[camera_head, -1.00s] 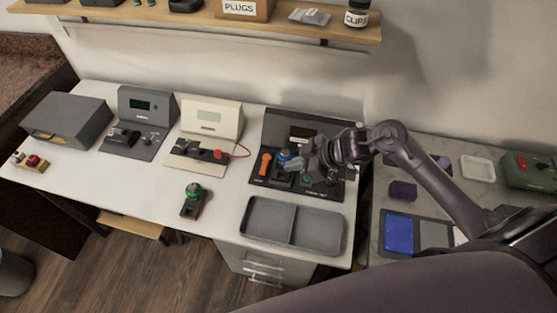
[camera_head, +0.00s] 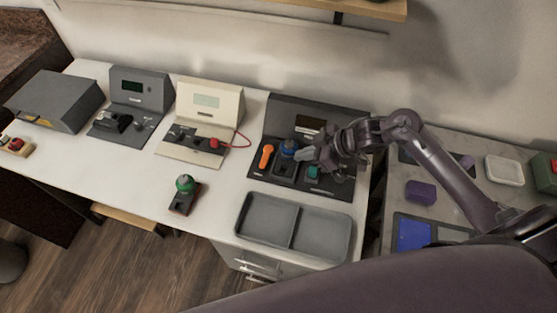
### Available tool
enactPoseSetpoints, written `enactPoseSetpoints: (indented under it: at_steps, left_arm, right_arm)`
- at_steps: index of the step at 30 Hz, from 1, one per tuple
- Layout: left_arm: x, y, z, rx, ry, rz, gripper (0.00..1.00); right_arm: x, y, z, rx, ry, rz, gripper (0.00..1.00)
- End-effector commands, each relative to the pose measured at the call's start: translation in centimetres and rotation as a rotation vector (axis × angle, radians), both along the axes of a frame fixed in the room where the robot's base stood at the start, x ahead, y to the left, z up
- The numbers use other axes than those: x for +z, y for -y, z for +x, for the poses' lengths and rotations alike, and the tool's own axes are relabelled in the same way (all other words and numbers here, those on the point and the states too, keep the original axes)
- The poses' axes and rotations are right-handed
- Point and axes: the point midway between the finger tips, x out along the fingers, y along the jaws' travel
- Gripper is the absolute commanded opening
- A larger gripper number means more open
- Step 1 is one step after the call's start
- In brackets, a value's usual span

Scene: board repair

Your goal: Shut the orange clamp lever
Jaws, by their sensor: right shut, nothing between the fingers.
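The orange clamp lever (camera_head: 266,157) stands tilted at the left side of the dark test station (camera_head: 318,189) on the white table. Whether the fingertips touch the blue-topped part cannot be told. My right arm covers part of the station's right side. My left gripper is not in view.
A grey two-part tray (camera_head: 293,226) lies in front of the station. A green-topped part on a dark base (camera_head: 185,195) stands on the table to the left. A cream station (camera_head: 205,127) with a red plug is further left. A purple block (camera_head: 420,192) lies on the right-hand table.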

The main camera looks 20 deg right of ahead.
Motion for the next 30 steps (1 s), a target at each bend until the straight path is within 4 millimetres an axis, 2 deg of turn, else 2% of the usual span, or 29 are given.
enactPoseSetpoints:
  at_steps: [5,18,24,30]
  left_arm:
    - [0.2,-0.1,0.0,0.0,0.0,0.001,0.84]
    - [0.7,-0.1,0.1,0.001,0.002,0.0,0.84]
    - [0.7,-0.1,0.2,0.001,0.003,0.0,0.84]
    - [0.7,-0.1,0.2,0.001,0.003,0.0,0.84]
  right_arm:
    - [-0.7,-0.8,0.5,-0.002,-0.001,0.005,0.0]
    - [-5.7,-5.3,3.6,-0.002,-0.001,0.002,0.0]
    - [-6.7,-6.1,4.1,-0.001,0.0,-0.001,0.0]
    - [-6.7,-6.1,4.2,0.0,0.001,-0.002,0.0]
